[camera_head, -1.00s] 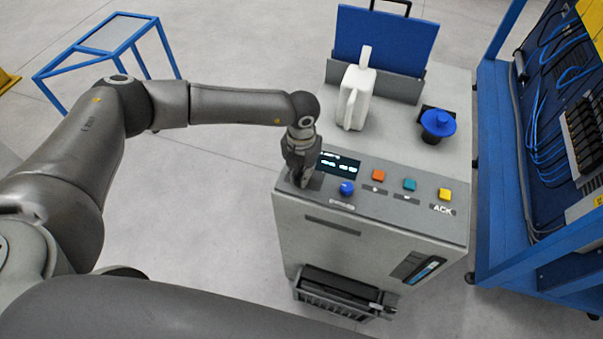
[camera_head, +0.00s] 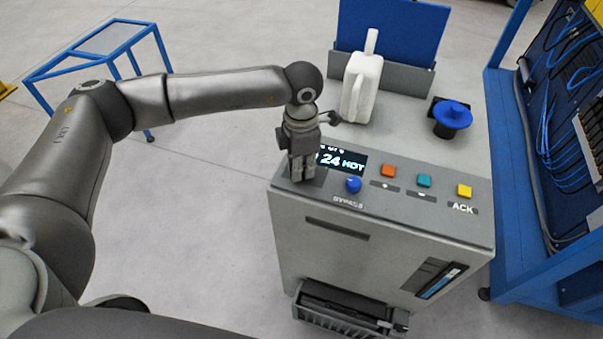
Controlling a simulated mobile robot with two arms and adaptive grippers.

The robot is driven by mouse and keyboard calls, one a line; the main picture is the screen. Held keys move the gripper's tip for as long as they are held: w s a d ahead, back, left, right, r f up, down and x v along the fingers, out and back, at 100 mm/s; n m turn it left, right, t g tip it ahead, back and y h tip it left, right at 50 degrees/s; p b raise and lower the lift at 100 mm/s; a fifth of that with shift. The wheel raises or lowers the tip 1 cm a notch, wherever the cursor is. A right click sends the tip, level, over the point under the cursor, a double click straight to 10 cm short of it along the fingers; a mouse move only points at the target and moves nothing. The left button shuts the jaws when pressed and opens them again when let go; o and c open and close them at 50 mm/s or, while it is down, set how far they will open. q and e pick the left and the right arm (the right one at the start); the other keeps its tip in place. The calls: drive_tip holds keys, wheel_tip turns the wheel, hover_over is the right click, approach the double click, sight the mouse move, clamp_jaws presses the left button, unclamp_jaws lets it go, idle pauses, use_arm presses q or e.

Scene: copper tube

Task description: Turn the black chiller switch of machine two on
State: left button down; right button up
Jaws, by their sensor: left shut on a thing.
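The grey machine (camera_head: 400,262) stands in the middle with a sloped control panel on top. My left gripper (camera_head: 297,180) points down at the left end of this panel, left of the lit display (camera_head: 342,160). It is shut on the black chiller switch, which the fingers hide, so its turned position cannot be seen. A dark plate shows around the fingertips. The display reads "24 HOT", with its left part covered by the gripper. My right gripper is not in view.
The panel also has a blue bypass knob (camera_head: 353,184) close to my gripper, then orange (camera_head: 388,171), teal (camera_head: 424,180) and yellow (camera_head: 464,190) buttons. A blue rack (camera_head: 510,200) is at right.

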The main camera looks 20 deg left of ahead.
use_arm(q)
drive_tip(key=shift+w+m+b, duration=0.1)
drive_tip(key=shift+m+b, duration=0.6)
drive_tip(key=shift+r, duration=0.1)
drive_tip(key=c, duration=1.4)
unclamp_jaws()
drive_tip(key=shift+c, duration=0.2)
wheel_tip(320, 180, up, 12)
